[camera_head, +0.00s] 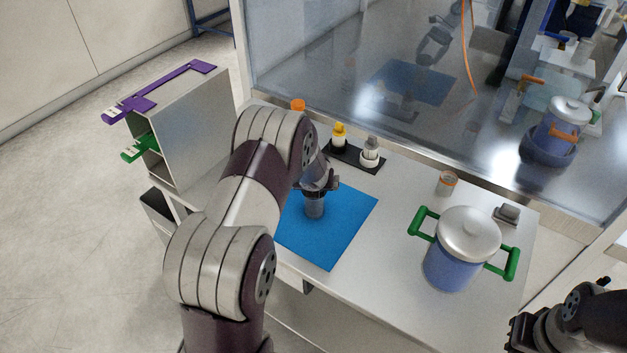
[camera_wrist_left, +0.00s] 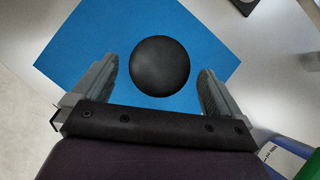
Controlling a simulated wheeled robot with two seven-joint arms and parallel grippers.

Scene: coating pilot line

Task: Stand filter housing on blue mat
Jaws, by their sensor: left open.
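The filter housing (camera_head: 314,207) appears as a grey-blue cylinder standing upright on the blue mat (camera_head: 345,225), its upper part hidden by my left gripper. In the left wrist view its round black top (camera_wrist_left: 160,66) lies between the fingers, with the blue mat (camera_wrist_left: 90,40) around it. My left gripper (camera_wrist_left: 158,68) is open, one finger on each side of the black top, with visible gaps. In the head view the left gripper (camera_head: 320,184) is over the mat. My right arm shows at the lower right corner, its gripper (camera_head: 518,333) dark and partly cut off.
A blue pot (camera_head: 450,268) with green handles and a grey lid stands right of the mat. Two small bottles (camera_head: 339,138) (camera_head: 370,152) stand on a black tray behind it. A glass screen rises behind.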

